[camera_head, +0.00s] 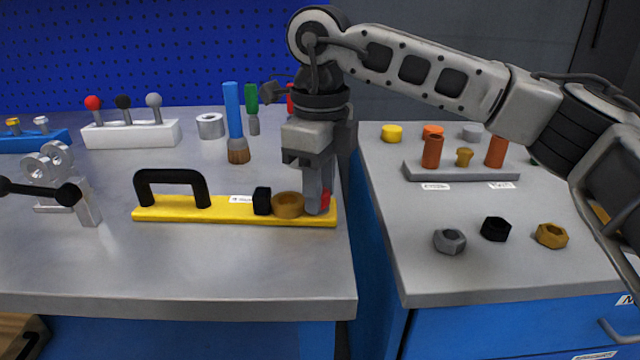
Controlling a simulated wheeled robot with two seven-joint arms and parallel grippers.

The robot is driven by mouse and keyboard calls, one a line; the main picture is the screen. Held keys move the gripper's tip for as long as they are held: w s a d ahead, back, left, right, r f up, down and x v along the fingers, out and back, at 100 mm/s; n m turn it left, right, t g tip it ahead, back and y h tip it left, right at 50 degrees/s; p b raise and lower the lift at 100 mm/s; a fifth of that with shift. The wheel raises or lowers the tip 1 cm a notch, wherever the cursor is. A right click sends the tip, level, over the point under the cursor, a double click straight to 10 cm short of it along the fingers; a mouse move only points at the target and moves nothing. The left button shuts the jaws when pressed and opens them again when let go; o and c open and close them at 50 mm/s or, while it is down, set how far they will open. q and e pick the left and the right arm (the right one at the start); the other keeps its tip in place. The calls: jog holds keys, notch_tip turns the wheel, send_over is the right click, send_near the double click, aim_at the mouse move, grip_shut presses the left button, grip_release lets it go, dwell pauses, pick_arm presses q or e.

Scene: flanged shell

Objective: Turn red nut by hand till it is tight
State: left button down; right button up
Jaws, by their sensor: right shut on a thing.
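A red nut (325,199) sits near the right end of a yellow bar-shaped base (230,213) on the left bench. My right gripper (318,200) comes down on it from above and is shut on it. The fingers hide most of the nut, and its thread cannot be seen. A brass-coloured round part (288,204) and a black nut (262,201) stand on the same base just left of the gripper. A black arched handle (172,186) is fixed at the base's left end. My left gripper is not in view.
Behind the gripper stand a blue-handled brush (235,125) and a grey ring (210,126). A white block with knobbed levers (131,133) is at the back left. A metal bracket (75,190) stands at left. Several loose nuts (496,229) lie on the right bench, beyond a gap.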

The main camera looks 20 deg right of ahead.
jog(key=shift+r, duration=0.1)
dwell(0.4)
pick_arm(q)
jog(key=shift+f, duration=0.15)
pick_arm(e)
jog(key=o, duration=1)
notch_tip(320, 180, up, 7)
jog(key=shift+f+p, duration=0.1)
jog(key=shift+p, duration=0.75)
pick_arm(q)
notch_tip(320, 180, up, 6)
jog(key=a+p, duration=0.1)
jog(key=p, duration=0.1)
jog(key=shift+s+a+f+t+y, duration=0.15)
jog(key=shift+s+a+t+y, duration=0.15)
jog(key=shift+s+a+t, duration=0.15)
pick_arm(e)
notch_tip(320, 180, up, 9)
jog(key=shift+r, duration=0.1)
pick_arm(q)
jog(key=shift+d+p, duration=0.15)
jog(key=shift+p, duration=0.2)
